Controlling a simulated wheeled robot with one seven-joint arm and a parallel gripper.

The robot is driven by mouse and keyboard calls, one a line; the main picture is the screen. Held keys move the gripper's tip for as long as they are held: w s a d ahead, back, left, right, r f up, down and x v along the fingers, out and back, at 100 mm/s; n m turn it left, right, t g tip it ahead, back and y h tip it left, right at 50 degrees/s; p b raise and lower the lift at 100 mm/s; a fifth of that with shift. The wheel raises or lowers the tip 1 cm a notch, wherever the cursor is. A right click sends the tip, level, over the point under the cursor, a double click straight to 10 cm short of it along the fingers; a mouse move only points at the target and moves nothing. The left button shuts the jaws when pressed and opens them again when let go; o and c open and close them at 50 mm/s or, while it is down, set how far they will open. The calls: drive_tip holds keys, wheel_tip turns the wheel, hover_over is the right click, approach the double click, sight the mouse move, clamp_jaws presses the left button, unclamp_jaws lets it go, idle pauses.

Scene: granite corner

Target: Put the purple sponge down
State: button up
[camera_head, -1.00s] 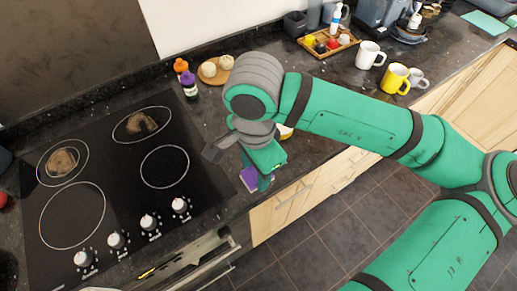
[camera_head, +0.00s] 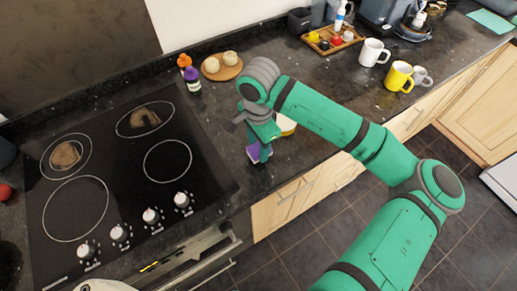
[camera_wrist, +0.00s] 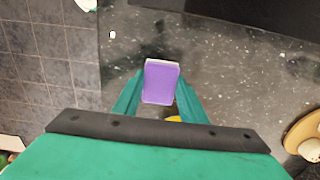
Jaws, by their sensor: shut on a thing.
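The purple sponge (camera_wrist: 161,82) sits between the two fingers of my gripper (camera_wrist: 158,95) in the wrist view. It has a purple face and a pale edge. In the head view the sponge (camera_head: 254,153) shows below my gripper (camera_head: 260,150), above the dark speckled counter (camera_head: 215,117) just right of the stove. My gripper points down and is shut on the sponge. I cannot tell whether the sponge touches the counter.
The black stove (camera_head: 110,180) lies to the left. A yellow-white item (camera_head: 286,126) is partly hidden right behind my gripper. A round board (camera_head: 222,68) with pale balls and two small bottles (camera_head: 192,80) stand farther back. Mugs (camera_head: 398,77) stand at the right.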

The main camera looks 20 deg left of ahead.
drive_tip(key=shift+f, duration=0.85)
drive_tip(key=shift+f, duration=0.15)
drive_tip(key=o, duration=1.1)
